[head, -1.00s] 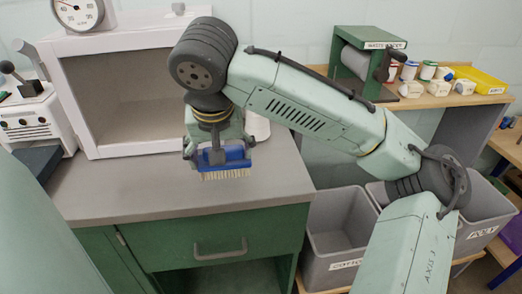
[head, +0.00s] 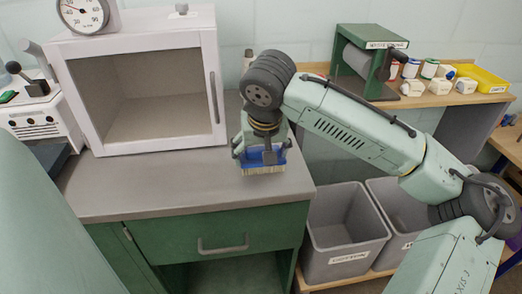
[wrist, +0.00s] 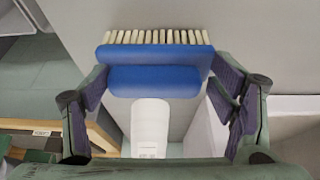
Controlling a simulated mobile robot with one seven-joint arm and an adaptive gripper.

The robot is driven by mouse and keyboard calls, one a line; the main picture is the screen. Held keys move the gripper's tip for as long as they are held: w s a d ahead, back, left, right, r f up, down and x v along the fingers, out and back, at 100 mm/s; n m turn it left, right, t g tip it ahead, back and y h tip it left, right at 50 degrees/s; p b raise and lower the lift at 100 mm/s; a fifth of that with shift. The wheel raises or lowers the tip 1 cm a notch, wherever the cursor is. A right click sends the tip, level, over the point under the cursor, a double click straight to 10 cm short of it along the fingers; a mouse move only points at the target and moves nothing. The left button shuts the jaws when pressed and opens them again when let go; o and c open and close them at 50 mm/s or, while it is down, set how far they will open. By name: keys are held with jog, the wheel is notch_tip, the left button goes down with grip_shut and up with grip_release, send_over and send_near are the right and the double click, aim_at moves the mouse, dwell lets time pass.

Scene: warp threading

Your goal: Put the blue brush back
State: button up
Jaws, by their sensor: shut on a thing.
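My gripper (head: 262,156) is shut on the blue brush (head: 268,161), which has pale bristles pointing down. It holds the brush over the right part of the grey counter (head: 170,190), near its right edge. I cannot tell whether the bristles touch the counter. In the wrist view the blue brush (wrist: 155,56) sits level between the two fingers of my gripper (wrist: 158,88). A white bottle (wrist: 150,125) shows beyond the brush there; in the head view its top (head: 248,58) shows behind my arm.
A white cabinet with a glassy front (head: 150,95) stands left of my gripper, a dial scale (head: 84,14) on top. Grey bins (head: 345,240) stand below the counter's right edge. A wooden shelf with a green roller device (head: 365,65) and a yellow tray (head: 482,80) is at right.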

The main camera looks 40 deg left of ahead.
jog(key=o, duration=0.6)
jog(key=shift+f, duration=0.15)
jog(key=o, duration=0.5)
